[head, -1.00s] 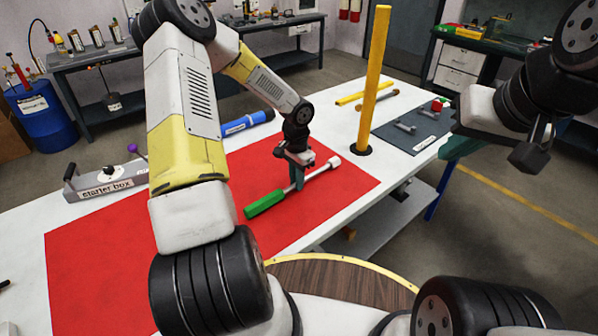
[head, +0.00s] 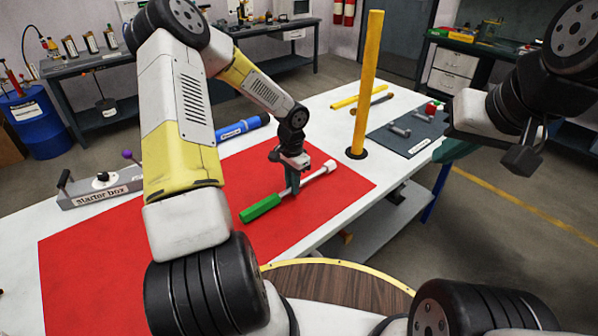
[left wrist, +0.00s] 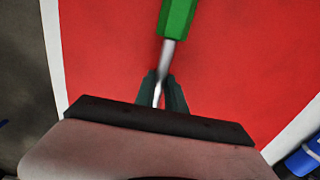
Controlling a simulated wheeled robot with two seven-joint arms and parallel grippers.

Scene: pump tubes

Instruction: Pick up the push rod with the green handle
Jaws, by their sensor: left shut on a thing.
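The push rod has a green handle (head: 260,207), a thin silver shaft and a pale round head (head: 330,166). It lies at or just above the red mat (head: 120,245); I cannot tell if it touches. My left gripper (head: 294,186) points down and is shut on the rod's shaft, between handle and head. In the left wrist view, the green handle (left wrist: 177,18) is at the top and the shaft runs down between the dark fingertips (left wrist: 161,90). My right gripper (head: 455,150) shows only in part at the right, away from the rod; its jaw opening is unclear.
A yellow post (head: 366,85) stands upright right of the rod. Behind it are a yellow bar (head: 357,97) and a dark tray (head: 385,139) with bolts. A blue cylinder (head: 243,127) lies behind the mat, and the starter box (head: 100,190) stands at the left.

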